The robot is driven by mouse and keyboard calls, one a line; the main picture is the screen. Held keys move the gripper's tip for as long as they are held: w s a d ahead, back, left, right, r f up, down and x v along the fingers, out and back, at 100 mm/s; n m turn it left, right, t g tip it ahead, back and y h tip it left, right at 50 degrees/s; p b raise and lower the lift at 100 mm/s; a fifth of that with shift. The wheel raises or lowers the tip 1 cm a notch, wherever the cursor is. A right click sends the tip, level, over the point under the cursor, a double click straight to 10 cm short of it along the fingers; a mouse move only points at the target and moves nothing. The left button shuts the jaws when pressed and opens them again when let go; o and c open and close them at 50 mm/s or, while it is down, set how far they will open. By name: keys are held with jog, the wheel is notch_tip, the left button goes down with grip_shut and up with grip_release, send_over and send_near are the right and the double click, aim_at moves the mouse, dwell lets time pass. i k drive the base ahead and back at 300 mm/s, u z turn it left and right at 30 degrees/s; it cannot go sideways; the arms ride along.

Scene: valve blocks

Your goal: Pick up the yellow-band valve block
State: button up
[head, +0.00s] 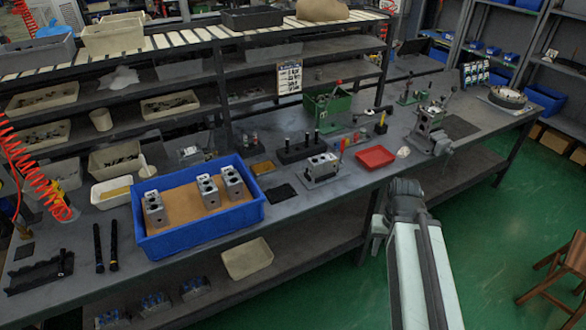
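Three grey valve blocks with dark round ports stand in a blue crate (200,238) on the workbench: a left one (155,209), a middle one (208,191) and a right one (232,182). Another grey block (321,168) sits on the bench right of the crate. I cannot make out a yellow band on any block at this size. My arm (420,265) reaches up from the bottom right to the bench's front edge, apart from all blocks. My gripper's fingers cannot be made out near the arm's grey end.
A black holder with pegs (305,150), a red tray (375,157) and a green fixture (328,110) stand right of the crate. A metal vise (432,130) is farther right. Shelves with bins rise behind. Green floor is open at the right, with a wooden stool (560,268).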

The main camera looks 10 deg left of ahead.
aim_at(321, 164)
jog(key=u, duration=0.35)
jog(key=i, duration=1)
jog(key=u, duration=0.05)
jog(key=k, duration=0.5)
jog(key=u, duration=2.9)
jog(key=k, duration=0.75)
jog(key=z, duration=0.95)
